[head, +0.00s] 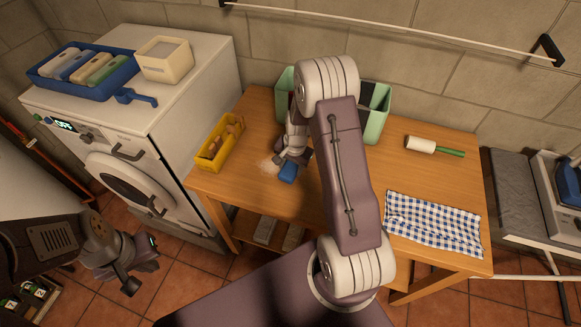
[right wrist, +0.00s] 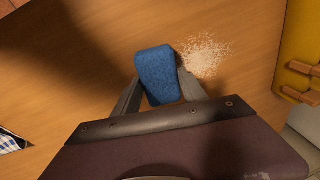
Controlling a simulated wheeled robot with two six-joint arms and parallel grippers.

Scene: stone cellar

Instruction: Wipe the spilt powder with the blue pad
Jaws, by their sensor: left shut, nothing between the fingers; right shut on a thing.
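The blue pad (head: 288,172) is held in my right gripper (head: 284,160), low over the wooden table. In the right wrist view the pad (right wrist: 157,73) sits between the two fingers of the right gripper (right wrist: 158,90). The spilt powder (head: 268,166) is a pale patch on the table just left of the pad. In the right wrist view the powder (right wrist: 204,55) lies close beside the pad, on its right. I cannot tell whether the pad touches the table. My left gripper (head: 138,275) is shut and empty, in front of the washing machine.
The wooden table (head: 400,170) also bears a yellow bin (head: 220,143), a green container (head: 378,120) partly behind my right arm, a lint roller (head: 422,145) and a checked cloth (head: 434,224). A washing machine (head: 150,190) stands on the left with a blue tray (head: 117,79) on top.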

